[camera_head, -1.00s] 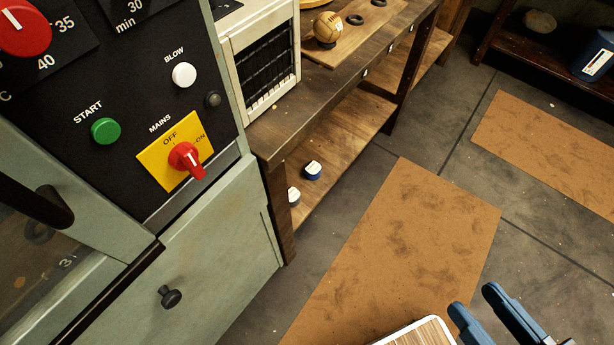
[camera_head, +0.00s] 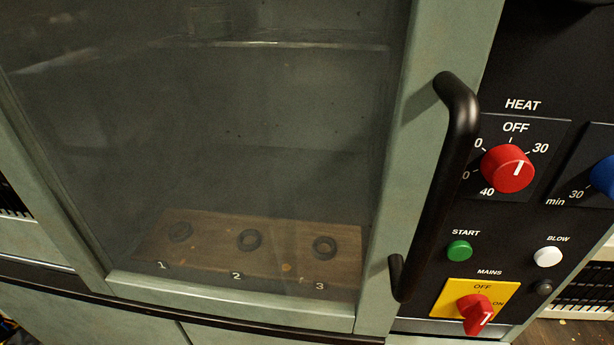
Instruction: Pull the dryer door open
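The dryer door (camera_head: 384,180) is shut, a grey-green frame around a large glass pane (camera_head: 260,120). Its black vertical bar handle (camera_head: 447,180) stands on the right side of the frame. Through the glass I see a wooden board (camera_head: 210,262) with three dark rings on it, marked 1, 2 and 3. No ball shows on the rings. My gripper is not in this view, so its distance from the handle cannot be told.
Right of the door is a black control panel (camera_head: 520,225) with a red heat knob (camera_head: 507,168), a green start button (camera_head: 459,251), a white blow button (camera_head: 547,257) and a red mains switch (camera_head: 475,313) on a yellow plate. A vented unit (camera_head: 590,290) stands at the far right.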

